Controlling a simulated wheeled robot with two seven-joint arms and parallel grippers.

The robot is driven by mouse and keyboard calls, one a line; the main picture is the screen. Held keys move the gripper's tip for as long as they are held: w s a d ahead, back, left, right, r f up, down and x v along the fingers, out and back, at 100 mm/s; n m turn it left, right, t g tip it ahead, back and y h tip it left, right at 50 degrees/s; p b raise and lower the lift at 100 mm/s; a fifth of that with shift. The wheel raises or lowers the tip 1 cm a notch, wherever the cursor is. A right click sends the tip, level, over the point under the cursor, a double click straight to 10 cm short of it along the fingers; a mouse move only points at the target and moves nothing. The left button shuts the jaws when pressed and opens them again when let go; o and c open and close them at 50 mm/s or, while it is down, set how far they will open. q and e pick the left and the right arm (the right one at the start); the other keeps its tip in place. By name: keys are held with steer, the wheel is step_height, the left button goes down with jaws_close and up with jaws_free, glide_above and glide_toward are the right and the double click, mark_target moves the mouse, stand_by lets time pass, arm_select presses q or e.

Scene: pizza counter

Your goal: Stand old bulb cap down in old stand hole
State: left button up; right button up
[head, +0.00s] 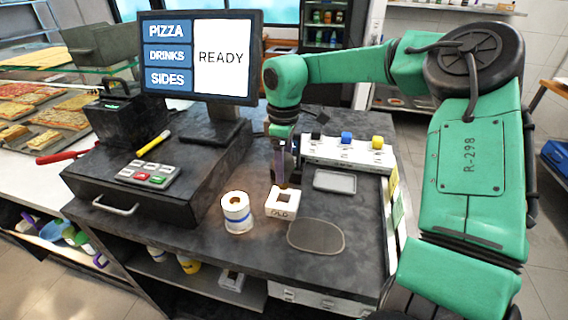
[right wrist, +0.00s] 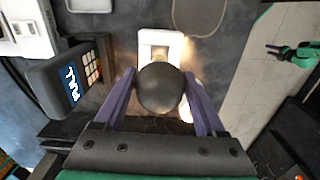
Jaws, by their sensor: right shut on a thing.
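The old bulb (right wrist: 160,88) shows as a dark round globe in the right wrist view. My right gripper (right wrist: 160,103) is shut on it, with a purple finger on each side. In the head view the right gripper (head: 281,175) points down just behind the old stand, and the bulb is mostly hidden there. The old stand (head: 281,209) is a white block marked OLD with a square hole on top. In the right wrist view the old stand (right wrist: 160,36) is partly covered by the globe.
A white cup with a blue band (head: 238,216) stands left of the old stand, its top glowing. A grey pad (head: 316,236) lies to the front right. A small grey tray (head: 335,181) and a white button box (head: 345,152) are behind. The cash register (head: 150,190) is at left.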

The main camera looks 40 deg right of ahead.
mark_target(284, 184)
steer(key=shift+f+b, duration=2.8)
steer(key=shift+f, duration=0.5)
steer(key=o, duration=1.4)
steer(key=shift+c, duration=0.2)
steer(key=shift+w+r, duration=0.1)
steer(key=shift+r, duration=0.5)
step_height(284, 184, up, 14)
steer(key=shift+f+b, duration=0.25)
steer(key=shift+b, duration=0.25)
